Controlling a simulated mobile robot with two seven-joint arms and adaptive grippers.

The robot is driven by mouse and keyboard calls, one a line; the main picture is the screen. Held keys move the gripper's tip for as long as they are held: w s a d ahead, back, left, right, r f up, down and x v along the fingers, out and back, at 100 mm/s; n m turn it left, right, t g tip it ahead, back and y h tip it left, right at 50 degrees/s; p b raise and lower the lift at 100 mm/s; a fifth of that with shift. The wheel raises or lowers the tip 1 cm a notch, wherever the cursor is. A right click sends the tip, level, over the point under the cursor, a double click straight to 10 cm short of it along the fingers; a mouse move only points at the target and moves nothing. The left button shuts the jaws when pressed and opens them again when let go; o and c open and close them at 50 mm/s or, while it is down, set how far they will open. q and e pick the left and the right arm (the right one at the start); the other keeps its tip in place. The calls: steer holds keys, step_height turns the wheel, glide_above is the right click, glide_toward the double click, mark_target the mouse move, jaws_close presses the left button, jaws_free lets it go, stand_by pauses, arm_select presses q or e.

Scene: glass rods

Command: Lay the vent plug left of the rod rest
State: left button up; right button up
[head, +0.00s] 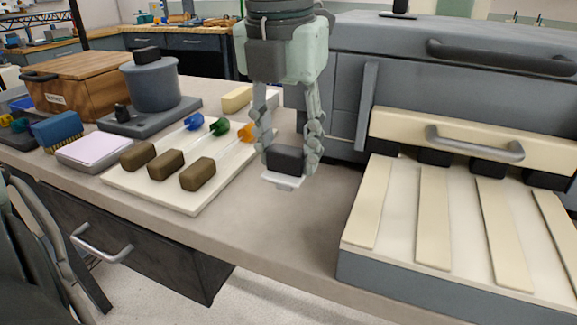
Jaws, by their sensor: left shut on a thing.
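My left gripper (287,150) hangs down from the top middle, fingers shut on a dark block with a pale flat base, which I take as the vent plug (286,162). It appears held above the bench, between the rod board and the kiln; the exact gap is hard to tell. The white board (203,196), apparently the rod rest, lies left of the gripper. It bears three rods with brown grips and blue, green and orange ends. A gripper finger partly covers the orange end. My right gripper is not in view.
A grey kiln (337,85) stands right, its slatted drawer (402,205) open. Left of the board are a lilac pad (95,148), a blue brush (57,130), a grey pot (151,85) and a wooden box (84,90). Bare bench (270,225) lies before the gripper.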

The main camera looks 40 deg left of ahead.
mark_target(288, 169)
arm_select(q)
step_height(288, 169, down, 3)
steer(key=shift+r, duration=0.1)
steer(key=shift+f, duration=0.25)
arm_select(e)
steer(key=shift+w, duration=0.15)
arm_select(q)
steer(key=shift+f, duration=0.1)
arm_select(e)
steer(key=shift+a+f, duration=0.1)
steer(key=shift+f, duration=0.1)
arm_select(q)
steer(key=o, duration=1.2)
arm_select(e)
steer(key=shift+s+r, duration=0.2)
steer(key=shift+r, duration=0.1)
arm_select(q)
steer(key=r, duration=0.7)
steer(key=s+r, duration=0.1)
steer(key=r, duration=0.3)
steer(key=shift+s+d+r+p, duration=0.1)
steer(key=shift+d+p, duration=0.05)
steer(key=shift+p, duration=0.2)
steer(key=shift+s+r, duration=0.1)
steer(key=shift+r, duration=0.35)
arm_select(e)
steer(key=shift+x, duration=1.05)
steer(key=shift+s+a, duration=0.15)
